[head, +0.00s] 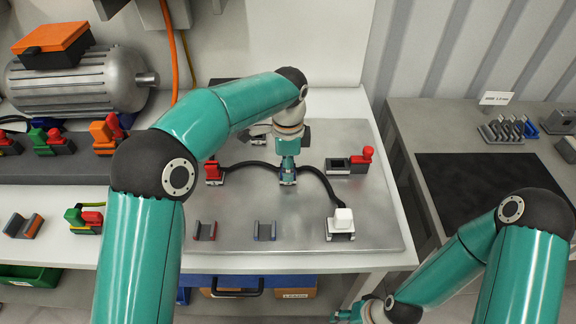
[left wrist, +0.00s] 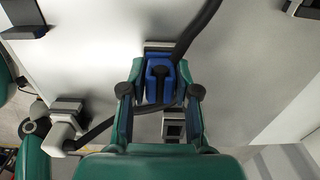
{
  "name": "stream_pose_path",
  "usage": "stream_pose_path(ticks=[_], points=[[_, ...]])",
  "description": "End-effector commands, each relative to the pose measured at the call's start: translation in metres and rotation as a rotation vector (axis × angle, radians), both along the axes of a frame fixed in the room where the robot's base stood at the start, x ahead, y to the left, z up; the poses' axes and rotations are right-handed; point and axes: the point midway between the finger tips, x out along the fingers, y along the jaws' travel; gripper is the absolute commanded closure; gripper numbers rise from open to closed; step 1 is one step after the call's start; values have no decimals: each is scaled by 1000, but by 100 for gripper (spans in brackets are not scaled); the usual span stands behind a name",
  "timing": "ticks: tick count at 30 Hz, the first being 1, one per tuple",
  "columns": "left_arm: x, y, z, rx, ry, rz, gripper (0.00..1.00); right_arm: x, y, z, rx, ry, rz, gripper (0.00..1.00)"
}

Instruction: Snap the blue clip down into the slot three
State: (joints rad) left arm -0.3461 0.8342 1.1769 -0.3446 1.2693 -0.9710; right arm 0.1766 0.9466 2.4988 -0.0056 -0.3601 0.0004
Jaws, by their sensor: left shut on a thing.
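My left gripper (head: 288,172) is over the middle of the metal plate (head: 300,211), pointing down. In the left wrist view its two fingers (left wrist: 160,98) are shut on the blue clip (left wrist: 158,72). A dark cable (left wrist: 195,35) runs at the clip. A grey holder (left wrist: 157,46) shows right at the clip; I cannot tell whether the clip is seated in it or just above. In the head view the gripper mostly hides the clip. My right gripper (head: 350,314) is low at the bottom edge, partly cut off, its jaws unclear.
Empty holders (head: 205,231) and (head: 265,231) stand at the plate's front. Another red clip (head: 367,154) is at right. A motor (head: 75,82) stands back left.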

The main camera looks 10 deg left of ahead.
Motion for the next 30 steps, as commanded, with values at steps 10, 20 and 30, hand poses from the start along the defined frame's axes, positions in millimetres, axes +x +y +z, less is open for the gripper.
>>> stream_pose_path(ticks=[10, 20, 30], points=[[-1, 0, -3, 1, 4, -1, 51, 0, 0, 0, 0, 0, 0, 42], [0, 0, -2, 1, 2, -1, 40, 0, 0, 0, 0, 0, 0, 42], [0, -1, 29, -2, -2, -1, 40, 0, 0, 0, 0, 0, 0, 42]])
